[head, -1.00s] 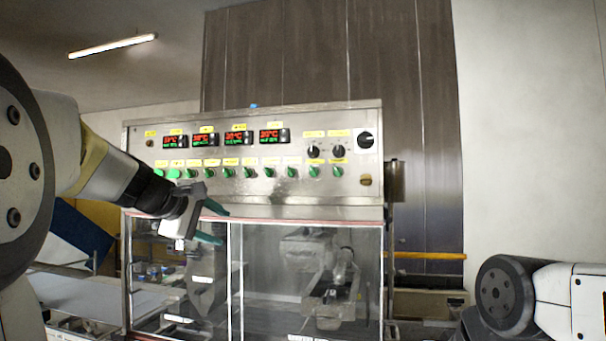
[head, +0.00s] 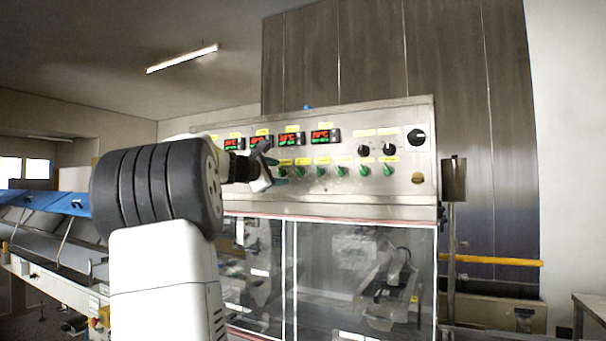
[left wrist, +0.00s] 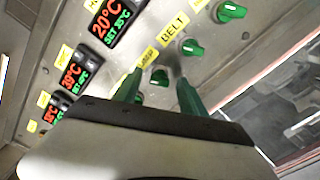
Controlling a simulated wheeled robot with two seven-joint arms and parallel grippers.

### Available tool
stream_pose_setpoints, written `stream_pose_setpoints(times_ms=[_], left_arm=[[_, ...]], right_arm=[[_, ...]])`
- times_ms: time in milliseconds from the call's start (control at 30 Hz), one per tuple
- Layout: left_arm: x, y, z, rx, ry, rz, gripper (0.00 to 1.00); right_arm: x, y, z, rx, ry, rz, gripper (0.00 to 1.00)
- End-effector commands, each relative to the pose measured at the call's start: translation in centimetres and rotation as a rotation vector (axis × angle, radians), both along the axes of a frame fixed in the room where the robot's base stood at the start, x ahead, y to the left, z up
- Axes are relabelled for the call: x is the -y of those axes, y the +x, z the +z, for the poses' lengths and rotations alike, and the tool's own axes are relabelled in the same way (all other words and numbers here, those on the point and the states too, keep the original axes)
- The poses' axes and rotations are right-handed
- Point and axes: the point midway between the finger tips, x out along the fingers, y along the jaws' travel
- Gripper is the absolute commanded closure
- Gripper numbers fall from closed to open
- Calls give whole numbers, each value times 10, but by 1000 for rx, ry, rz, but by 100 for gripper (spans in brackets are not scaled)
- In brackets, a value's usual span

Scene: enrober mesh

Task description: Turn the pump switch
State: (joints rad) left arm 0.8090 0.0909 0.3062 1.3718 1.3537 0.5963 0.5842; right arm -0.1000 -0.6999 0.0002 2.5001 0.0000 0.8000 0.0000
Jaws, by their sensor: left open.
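The pump switch (left wrist: 160,78) is a small green knob under a yellow label, partly hidden, that seems to read PUMP in the left wrist view. My left gripper (left wrist: 158,88) is open, with one green finger on each side of this knob. Whether the fingers touch it I cannot tell. In the head view my left gripper (head: 275,171) is at the front of the steel control panel (head: 400,195), at the left end of the visible green knobs. My forearm and gripper hide the panel's left part there. My right gripper is out of view.
The BELT switch (left wrist: 193,47) is close beside the fingers, with another green knob (left wrist: 231,12) beyond it. Red temperature displays (head: 326,136) sit above the knobs. Below the panel is a clear-windowed cabinet (head: 330,262). A blue-edged conveyor (head: 45,205) stands at the left.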

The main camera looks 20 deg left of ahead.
Motion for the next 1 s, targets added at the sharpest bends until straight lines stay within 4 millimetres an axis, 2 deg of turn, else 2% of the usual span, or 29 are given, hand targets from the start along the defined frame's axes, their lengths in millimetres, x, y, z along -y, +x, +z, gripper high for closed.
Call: stream_pose_setpoints(times_ms=[300, 533, 567, 1000], left_arm=[[0, 3, 0, 0, 0, 0, 53], [0, 3, 0, 0, 1, 0, 98], [0, 3, 0, 0, 1, 0, 100], [0, 3, 0, 5, 78, -1, 100]], right_arm=[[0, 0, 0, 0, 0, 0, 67], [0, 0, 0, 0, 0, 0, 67], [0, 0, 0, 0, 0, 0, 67], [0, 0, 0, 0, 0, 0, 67]])
